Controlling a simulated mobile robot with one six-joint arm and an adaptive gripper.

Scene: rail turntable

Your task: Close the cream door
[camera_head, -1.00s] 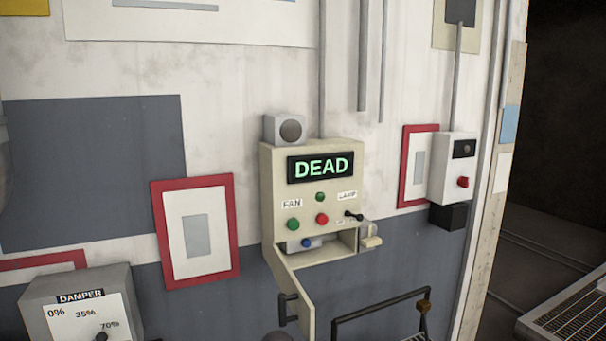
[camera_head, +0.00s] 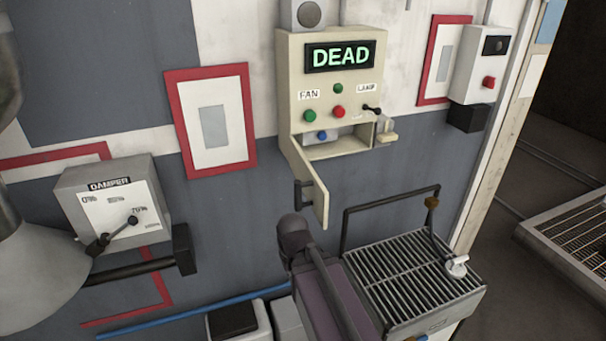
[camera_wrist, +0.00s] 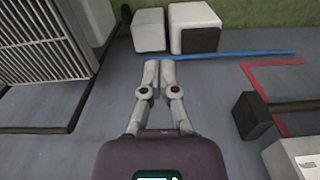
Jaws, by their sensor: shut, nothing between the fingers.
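The cream door (camera_head: 310,189) hangs on the left side of the cream control box (camera_head: 290,75), below its buttons. It stands swung open toward me, with a dark handle (camera_head: 303,194) on it. The box's lower recess is exposed, and its display reads DEAD. My gripper (camera_wrist: 160,68) is shut and empty in the wrist view, with its two pale fingers together. The door does not show in that view. In the head view a purple part of my arm (camera_head: 335,295) is below the door; the fingertips cannot be made out there.
A grated tray (camera_head: 415,280) with a dark rail stands right of my arm. A damper box (camera_head: 110,200) is at left, with a dark bar (camera_head: 140,270) below it. White and dark boxes (camera_head: 235,320) sit low by the wall. A switch box (camera_head: 483,65) hangs at right.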

